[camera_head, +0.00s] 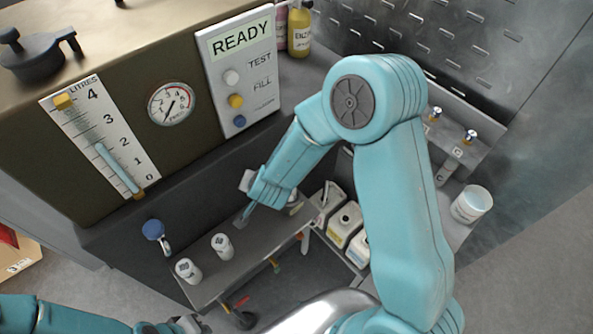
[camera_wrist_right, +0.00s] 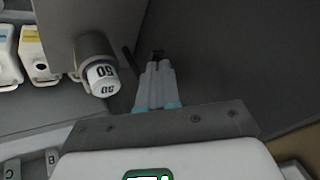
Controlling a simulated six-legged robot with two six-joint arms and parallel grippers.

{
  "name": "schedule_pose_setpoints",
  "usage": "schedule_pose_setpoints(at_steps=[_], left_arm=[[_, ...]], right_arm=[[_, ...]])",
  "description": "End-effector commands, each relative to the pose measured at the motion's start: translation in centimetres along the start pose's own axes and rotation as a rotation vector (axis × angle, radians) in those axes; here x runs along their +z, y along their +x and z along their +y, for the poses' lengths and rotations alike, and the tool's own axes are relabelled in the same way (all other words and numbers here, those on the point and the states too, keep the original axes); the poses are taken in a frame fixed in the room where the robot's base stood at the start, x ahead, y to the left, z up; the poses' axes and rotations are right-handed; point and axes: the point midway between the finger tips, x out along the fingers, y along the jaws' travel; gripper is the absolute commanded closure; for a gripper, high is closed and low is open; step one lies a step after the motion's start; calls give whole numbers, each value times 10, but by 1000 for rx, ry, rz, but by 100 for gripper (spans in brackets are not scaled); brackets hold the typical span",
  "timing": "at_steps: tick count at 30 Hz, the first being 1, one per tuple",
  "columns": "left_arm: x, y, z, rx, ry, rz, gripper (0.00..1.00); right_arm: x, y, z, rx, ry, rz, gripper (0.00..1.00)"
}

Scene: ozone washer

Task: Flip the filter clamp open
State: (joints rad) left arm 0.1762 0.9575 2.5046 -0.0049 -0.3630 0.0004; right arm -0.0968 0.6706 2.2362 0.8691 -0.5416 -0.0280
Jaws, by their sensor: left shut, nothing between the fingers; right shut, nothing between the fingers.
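My right gripper (camera_head: 243,218) is at the grey shelf (camera_head: 250,255), its fingers shut and empty. In the right wrist view its fingers (camera_wrist_right: 157,70) point away from the camera, with a small dark piece (camera_wrist_right: 158,55) at their tips. Left of them is a grey housing (camera_wrist_right: 92,46) holding a white filter marked 50 (camera_wrist_right: 103,80). A thin dark bar (camera_wrist_right: 130,58) lies between the filter and the fingers; I cannot tell whether it is the filter clamp. My left gripper (camera_head: 190,325) is only partly in view at the bottom edge, low and away from the shelf.
Two white capped cylinders (camera_head: 222,246) and (camera_head: 188,270) stand on the shelf. A blue knob (camera_head: 153,230) is on the machine's front, left of them. Several white containers (camera_head: 345,223) stand right of the shelf. A READY panel (camera_head: 238,70) is above.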

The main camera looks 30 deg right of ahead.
Motion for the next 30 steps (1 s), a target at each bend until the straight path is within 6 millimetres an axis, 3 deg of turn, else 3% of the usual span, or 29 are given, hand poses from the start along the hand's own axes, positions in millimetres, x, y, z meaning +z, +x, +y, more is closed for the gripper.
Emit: schedule_pose_setpoints(at_steps=[30], left_arm=[[0, -4, 1, 0, 0, 0, 100]], right_arm=[[-3, -5, 5, -1, -4, -3, 100]])
